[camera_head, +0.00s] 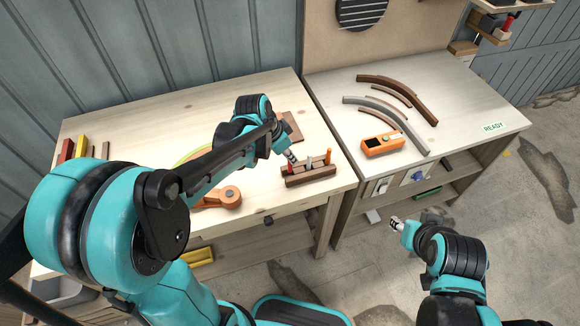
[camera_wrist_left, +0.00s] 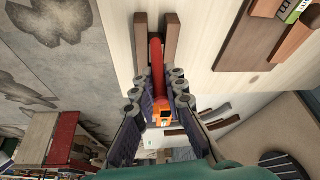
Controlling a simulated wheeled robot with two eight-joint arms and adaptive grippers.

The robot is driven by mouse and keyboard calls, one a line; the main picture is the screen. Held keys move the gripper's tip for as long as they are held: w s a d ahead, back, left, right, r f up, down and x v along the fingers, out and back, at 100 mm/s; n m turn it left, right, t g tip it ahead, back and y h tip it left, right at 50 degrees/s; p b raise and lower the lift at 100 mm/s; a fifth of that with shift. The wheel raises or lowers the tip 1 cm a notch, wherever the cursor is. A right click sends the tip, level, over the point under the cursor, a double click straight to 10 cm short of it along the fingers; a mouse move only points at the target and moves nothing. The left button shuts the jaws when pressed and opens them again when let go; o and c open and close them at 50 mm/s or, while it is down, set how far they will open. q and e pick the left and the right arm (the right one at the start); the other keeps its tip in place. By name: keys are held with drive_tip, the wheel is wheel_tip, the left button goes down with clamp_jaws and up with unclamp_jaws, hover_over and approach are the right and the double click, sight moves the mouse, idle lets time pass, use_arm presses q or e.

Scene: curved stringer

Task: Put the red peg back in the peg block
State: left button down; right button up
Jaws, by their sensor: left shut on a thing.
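The peg block (camera_head: 312,178) is a low brown wooden block near the right front of the left bench. A grey peg (camera_head: 309,163) and an orange-red peg (camera_head: 328,158) stand upright in it. My left gripper (camera_head: 291,158) is over the block's left end, shut on the red peg (camera_head: 290,169). In the left wrist view, the red peg (camera_wrist_left: 157,62) extends away from between the fingers of my left gripper (camera_wrist_left: 160,88). I cannot tell whether its far end is in a hole or just above. My right gripper (camera_head: 396,223) is away from the block, low in front of the right bench; its jaw state is unclear.
An orange tool (camera_head: 381,143) and curved strips (camera_head: 400,98) lie on the right bench (camera_head: 460,90). A brown board (camera_head: 289,126) lies behind the block, and an orange-brown tape-like tool (camera_head: 229,197) lies to its left. Coloured blocks (camera_head: 67,150) stand at the far left.

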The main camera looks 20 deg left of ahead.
sight(289, 164)
use_arm(q)
drive_tip(key=shift+w+a+f, duration=0.15)
drive_tip(key=shift+f, duration=0.05)
drive_tip(key=shift+f+b, duration=0.9)
drive_tip(key=shift+f, duration=1)
drive_tip(key=shift+f, duration=0.2)
drive_tip(key=c, duration=1.6)
unclamp_jaws()
